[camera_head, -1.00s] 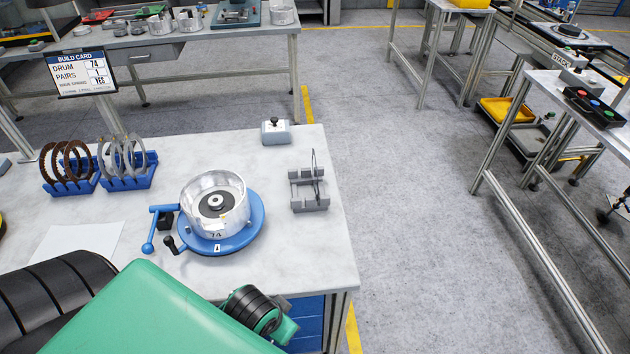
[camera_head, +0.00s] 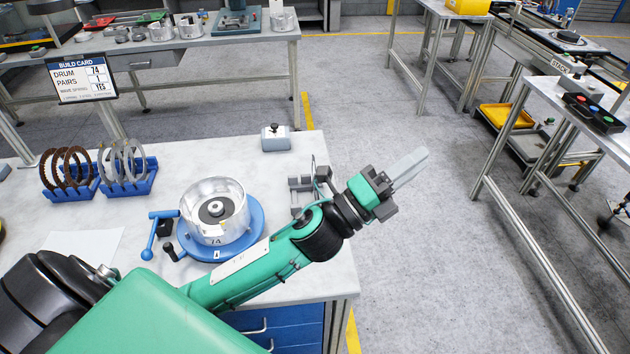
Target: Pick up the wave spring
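The wave spring (camera_head: 314,167) appears as a thin dark ring standing upright in a small grey holder (camera_head: 297,184) near the table's right edge. My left arm hides part of the holder and the ring's lower part. My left gripper (camera_head: 409,168) is to the right of the holder, past the table's edge and over the floor. Its pale fingers lie together with nothing between them, pointing up and right. My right gripper is not in view.
A silver drum (camera_head: 214,227) sits on a blue round fixture (camera_head: 256,213) left of the holder. Blue racks (camera_head: 131,185) of rings stand further left. A grey box with a black knob (camera_head: 275,143) is behind the holder.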

